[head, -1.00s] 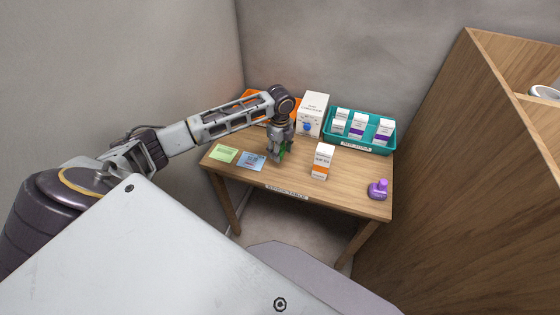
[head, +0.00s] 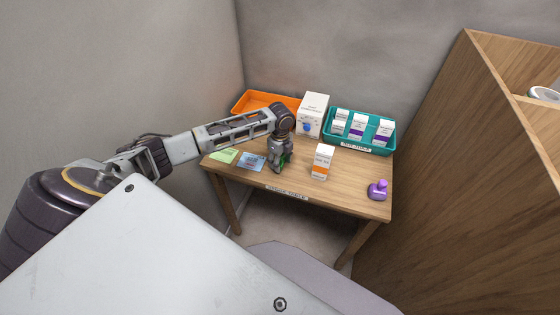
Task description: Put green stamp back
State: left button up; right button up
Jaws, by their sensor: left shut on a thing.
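My left gripper (head: 278,167) points down over the front middle of the small wooden table (head: 345,194). It is shut on the green stamp (head: 284,161), and only a bit of green shows between and beside the fingers. I cannot tell whether the stamp touches the tabletop. A green card (head: 223,155) and a blue card (head: 251,162) lie flat to the left of the gripper, the blue one nearest. My right gripper is not in view.
A white-and-orange box (head: 322,162) stands right of the gripper. A purple stamp (head: 378,189) is at the front right. Behind are an orange tray (head: 251,101), a white carton (head: 312,114) and a teal tray (head: 390,148) with several boxes. A wooden partition (head: 460,170) rises at right.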

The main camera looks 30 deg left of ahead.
pick_arm(q)
jog(key=shift+f, duration=0.2)
jog(key=shift+f, duration=0.15)
jog(key=o, duration=0.8)
jog(key=shift+o, duration=0.2)
notch_tip(320, 180, up, 12)
jog(key=shift+r+b, duration=0.2)
jog(key=shift+b, duration=0.1)
dwell(0.6)
